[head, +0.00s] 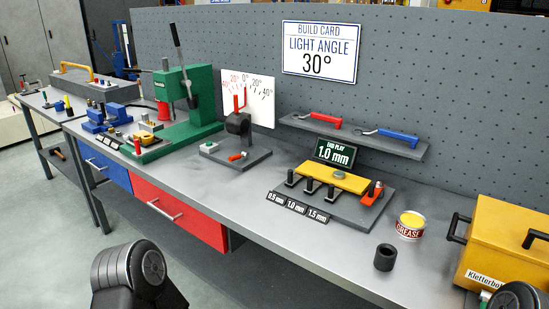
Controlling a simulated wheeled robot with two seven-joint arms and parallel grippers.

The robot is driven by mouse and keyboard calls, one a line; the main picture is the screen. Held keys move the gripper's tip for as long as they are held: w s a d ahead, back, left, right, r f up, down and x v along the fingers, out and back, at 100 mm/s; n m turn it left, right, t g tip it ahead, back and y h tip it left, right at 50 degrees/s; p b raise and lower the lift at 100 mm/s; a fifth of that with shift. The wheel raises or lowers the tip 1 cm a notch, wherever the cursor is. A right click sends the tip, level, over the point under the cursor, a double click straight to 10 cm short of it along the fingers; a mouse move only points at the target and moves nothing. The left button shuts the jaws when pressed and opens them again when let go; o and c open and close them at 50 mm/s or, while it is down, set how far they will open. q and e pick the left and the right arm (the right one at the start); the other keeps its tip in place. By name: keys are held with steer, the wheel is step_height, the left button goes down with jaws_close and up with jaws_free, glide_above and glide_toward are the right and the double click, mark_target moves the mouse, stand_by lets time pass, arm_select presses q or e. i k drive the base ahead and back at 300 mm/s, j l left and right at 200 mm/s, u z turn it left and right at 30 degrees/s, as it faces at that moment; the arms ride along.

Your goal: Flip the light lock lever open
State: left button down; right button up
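The light fixture (238,123), a dark head on a post with a red fork-shaped pointer on top, stands on a grey base plate (258,157) in the middle of the bench. A white angle scale (262,100) with red and black numbers stands behind it. A small red lever (237,156) lies low on the front of the base plate; it looks like the lock lever, and I cannot tell its lock state. Neither gripper is in view. Only dark rounded parts of my arms show at the bottom left and bottom right corner, well apart from the fixture.
A green press (188,100) stands left of the fixture. Right of it are a gauge board with a yellow bar (333,178), a black cylinder (385,257), a grease tin (411,225) and a yellow box (500,245). The build card (320,52) reads 30°.

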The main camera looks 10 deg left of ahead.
mark_target(238, 157)
steer(key=i+j+z, duration=0.1)
steer(key=j+z, duration=0.95)
steer(key=j, duration=0.75)
steer(key=k+j+z, duration=0.15)
steer(key=j, duration=1)
steer(key=k+j+z, duration=0.1)
steer(key=j, duration=0.45)
steer(key=k+j, duration=0.15)
steer(key=j, duration=0.4)
steer(key=z, duration=0.05)
